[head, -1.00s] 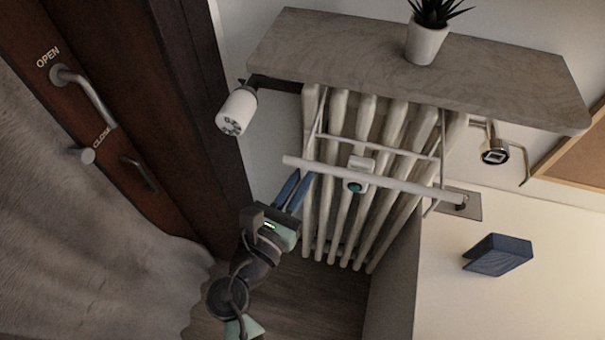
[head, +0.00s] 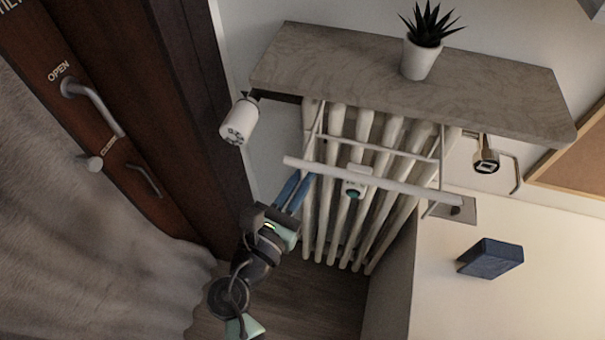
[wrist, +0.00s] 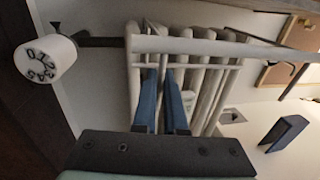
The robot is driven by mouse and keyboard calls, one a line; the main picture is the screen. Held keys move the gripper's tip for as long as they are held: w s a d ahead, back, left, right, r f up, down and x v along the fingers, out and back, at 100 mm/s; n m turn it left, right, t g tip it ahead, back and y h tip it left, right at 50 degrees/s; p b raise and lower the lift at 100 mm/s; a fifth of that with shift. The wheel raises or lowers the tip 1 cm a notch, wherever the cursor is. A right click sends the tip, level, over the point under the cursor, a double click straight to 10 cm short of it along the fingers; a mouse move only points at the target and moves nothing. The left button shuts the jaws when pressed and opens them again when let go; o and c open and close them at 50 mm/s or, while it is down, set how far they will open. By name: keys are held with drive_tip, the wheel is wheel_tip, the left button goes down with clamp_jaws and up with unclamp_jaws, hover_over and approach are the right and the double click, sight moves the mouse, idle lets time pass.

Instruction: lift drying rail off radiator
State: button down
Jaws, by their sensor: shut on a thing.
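The white drying rail (head: 410,188) hangs on the front of the ribbed radiator (head: 325,215), with a thick front bar, thinner cross bars and thin side wires. My gripper (head: 302,177) is at the left end of the rail, its blue fingers pointing up. In the wrist view the fingers (wrist: 159,72) are close together and their tips meet the rail (wrist: 220,47) below its thick bar. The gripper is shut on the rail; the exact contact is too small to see. The rail still sits against the radiator.
A stone-look shelf (head: 400,85) with a potted plant (head: 421,58) covers the radiator top. A white meter (head: 357,180) is on the radiator. A blue box (head: 490,258) is at right.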

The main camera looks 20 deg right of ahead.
drive_tip(key=shift+r+p, duration=0.4)
drive_tip(key=shift+r, duration=0.15)
drive_tip(key=shift+s+a, duration=0.1)
